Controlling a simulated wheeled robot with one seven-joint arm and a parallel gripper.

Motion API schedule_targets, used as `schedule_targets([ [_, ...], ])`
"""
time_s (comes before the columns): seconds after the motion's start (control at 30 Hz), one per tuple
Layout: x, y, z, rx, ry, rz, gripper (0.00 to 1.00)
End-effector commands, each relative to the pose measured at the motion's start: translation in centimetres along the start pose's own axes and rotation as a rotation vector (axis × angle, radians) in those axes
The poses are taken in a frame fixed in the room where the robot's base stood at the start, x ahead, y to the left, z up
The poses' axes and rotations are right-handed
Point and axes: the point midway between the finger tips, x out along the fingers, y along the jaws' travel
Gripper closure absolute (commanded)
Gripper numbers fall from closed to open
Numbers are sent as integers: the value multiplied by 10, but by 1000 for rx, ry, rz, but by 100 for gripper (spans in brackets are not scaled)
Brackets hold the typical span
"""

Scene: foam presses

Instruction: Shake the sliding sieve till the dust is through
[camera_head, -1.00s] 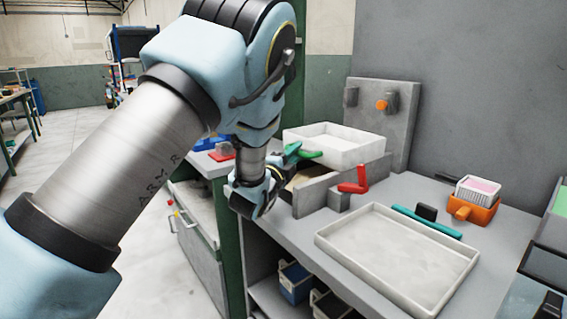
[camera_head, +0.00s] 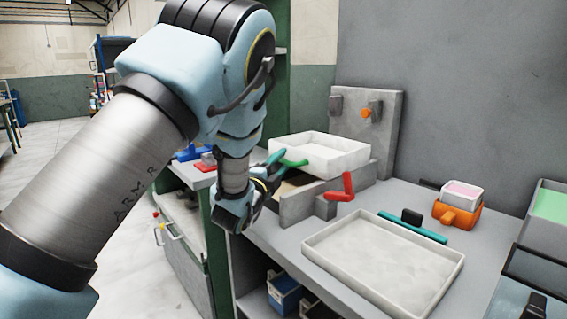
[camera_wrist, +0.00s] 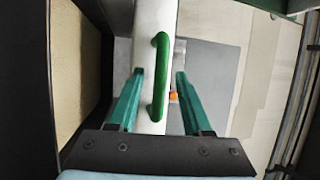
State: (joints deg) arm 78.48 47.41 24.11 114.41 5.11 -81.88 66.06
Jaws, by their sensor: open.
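The sliding sieve (camera_head: 330,160) is a white, shallow tray. It rests on a grey box-like frame (camera_head: 300,204) on the bench, with a green handle (camera_head: 293,162) on its near left side. My gripper (camera_head: 275,165) is at that handle, with its teal fingers open. In the wrist view the green handle (camera_wrist: 158,88) stands out from the white sieve wall (camera_wrist: 147,35) between my two spread fingers (camera_wrist: 160,74), with a gap to each finger. The sieve's inside looks pale; I cannot tell whether dust lies in it.
A red lever-shaped piece (camera_head: 341,190) stands beside the frame. A wide white tray (camera_head: 449,285) lies in front on the bench (camera_head: 285,240). Behind are a teal bar (camera_head: 425,232), an orange holder (camera_head: 457,217) and a grey upright panel (camera_head: 350,130) with an orange knob.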

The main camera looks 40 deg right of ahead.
Motion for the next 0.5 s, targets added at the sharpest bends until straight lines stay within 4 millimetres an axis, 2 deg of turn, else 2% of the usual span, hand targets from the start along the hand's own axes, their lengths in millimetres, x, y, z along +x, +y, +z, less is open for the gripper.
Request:
schedule_targets([
  [0.3, -63, 3, 0, 0, -1, 2, 50],
  [0.5, -88, 2, 0, 0, 0, 2, 50],
])
